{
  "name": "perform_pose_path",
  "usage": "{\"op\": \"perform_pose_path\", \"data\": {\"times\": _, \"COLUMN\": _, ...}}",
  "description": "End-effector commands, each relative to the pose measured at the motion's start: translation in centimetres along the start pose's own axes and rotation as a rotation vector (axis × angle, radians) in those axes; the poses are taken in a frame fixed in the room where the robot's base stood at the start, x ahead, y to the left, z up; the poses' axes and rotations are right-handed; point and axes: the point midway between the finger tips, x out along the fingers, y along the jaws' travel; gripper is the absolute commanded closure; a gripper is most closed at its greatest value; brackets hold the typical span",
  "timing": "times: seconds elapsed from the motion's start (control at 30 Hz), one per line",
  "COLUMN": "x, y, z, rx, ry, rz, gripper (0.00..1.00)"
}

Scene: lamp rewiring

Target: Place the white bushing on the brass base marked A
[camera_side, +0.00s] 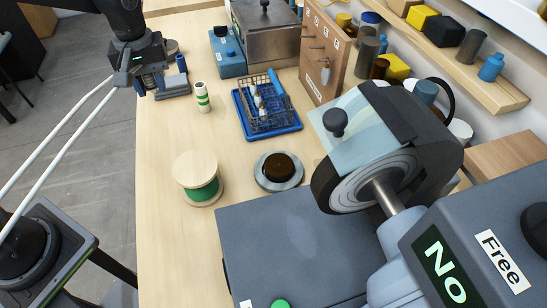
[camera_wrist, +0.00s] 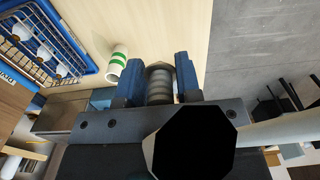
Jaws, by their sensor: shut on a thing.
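My gripper (camera_side: 160,80) is at the far left of the bench in the side view. In the wrist view its two blue fingers (camera_wrist: 158,78) are shut on a grey ribbed part (camera_wrist: 160,88) with a brownish top. I cannot tell whether this part is the white bushing in shade. Small white pieces (camera_side: 262,107) sit in a wire rack on a blue tray (camera_side: 284,128); they also show in the wrist view (camera_wrist: 43,53). I cannot make out a brass base marked A in either view.
A white cylinder with green bands (camera_side: 202,97) stands right of my gripper. A green-wound spool (camera_side: 200,187) and a dark round piece on a grey disc (camera_side: 279,170) stand nearer the camera. A large grinder-like machine (camera_side: 390,150) fills the right. Bare wood lies between spool and tray.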

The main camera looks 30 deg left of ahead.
Motion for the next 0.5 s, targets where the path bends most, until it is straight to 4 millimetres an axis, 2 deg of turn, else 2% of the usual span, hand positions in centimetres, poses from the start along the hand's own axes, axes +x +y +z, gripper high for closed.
{"op": "perform_pose_path", "data": {"times": 0.03, "x": -0.3, "y": 2.7, "z": 1.0, "rx": 0.09, "ry": 0.0, "rz": 0.0, "gripper": 0.91}}
{"op": "perform_pose_path", "data": {"times": 0.2, "x": -1.2, "y": 9.2, "z": 4.6, "rx": 0.322, "ry": 0.0, "rz": -0.001, "gripper": 0.91}}
{"op": "perform_pose_path", "data": {"times": 0.33, "x": -1.5, "y": 12.4, "z": 7.2, "rx": 0.443, "ry": 0.0, "rz": -0.002, "gripper": 0.91}}
{"op": "perform_pose_path", "data": {"times": 0.5, "x": -1.6, "y": 14.3, "z": 9.1, "rx": 0.519, "ry": 0.0, "rz": -0.002, "gripper": 0.91}}
